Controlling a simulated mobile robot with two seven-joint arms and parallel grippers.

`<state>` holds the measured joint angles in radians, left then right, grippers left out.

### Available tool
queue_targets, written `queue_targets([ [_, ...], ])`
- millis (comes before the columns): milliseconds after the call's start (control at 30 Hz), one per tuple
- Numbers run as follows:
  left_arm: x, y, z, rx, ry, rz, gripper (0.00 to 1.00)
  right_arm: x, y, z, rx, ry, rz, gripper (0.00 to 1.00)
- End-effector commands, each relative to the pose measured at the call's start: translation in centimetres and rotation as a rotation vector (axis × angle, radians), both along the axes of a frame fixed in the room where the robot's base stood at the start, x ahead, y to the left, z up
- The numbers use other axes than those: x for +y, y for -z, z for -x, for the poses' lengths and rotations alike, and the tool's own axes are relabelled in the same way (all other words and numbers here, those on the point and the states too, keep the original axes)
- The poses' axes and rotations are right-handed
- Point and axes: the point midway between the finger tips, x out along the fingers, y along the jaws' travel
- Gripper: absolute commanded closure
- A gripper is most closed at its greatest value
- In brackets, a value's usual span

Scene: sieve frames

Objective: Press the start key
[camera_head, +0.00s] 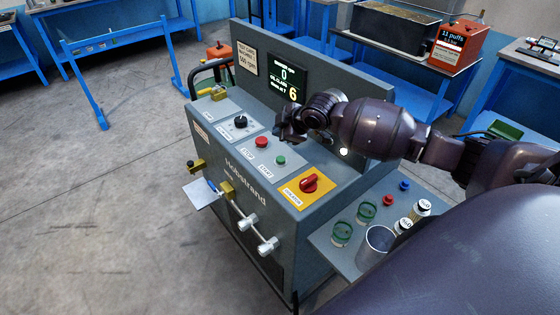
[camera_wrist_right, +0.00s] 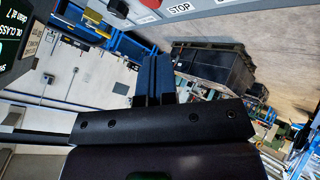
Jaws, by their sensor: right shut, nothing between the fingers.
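The start key is a small green button (camera_head: 281,160) on the sloping grey panel of the machine (camera_head: 240,195), beside a START label. The red stop button (camera_head: 261,142) sits to its upper left in the head view, by a STOP label. My right gripper (camera_head: 282,132) is above the panel, just beyond the two buttons and apart from the green one. Its dark fingers (camera_wrist_right: 155,78) are together and empty in the wrist view. That view shows the STOP label (camera_wrist_right: 180,8) and part of the red button (camera_wrist_right: 150,3) at its top edge; the green button does not show there. My left gripper is not in view.
A red rotary switch (camera_head: 309,184) on a yellow plate is right of the start key. A black knob (camera_head: 240,122) is further left. The lit display (camera_head: 287,75) stands on the upright panel behind my gripper. A side shelf (camera_head: 340,264) holds jars and a metal cup.

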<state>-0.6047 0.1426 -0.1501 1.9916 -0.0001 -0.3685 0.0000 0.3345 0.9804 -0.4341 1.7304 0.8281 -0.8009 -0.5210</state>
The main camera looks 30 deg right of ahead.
Motion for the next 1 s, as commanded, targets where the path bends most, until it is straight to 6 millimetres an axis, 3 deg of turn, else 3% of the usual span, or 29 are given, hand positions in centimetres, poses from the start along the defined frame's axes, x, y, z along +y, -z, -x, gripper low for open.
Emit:
queue_targets([
  [33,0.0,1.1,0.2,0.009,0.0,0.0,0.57,0.0,1.2,0.1,0.005,0.0,0.0,1.0],
  [400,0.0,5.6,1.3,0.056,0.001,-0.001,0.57,0.0,5.4,0.1,0.007,0.0,0.0,1.0],
  [700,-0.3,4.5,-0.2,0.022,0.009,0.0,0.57,0.0,7.0,0.0,0.0,0.0,0.0,1.0],
  [1000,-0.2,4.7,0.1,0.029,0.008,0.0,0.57,0.0,7.0,0.0,0.0,0.0,0.0,1.0],
])
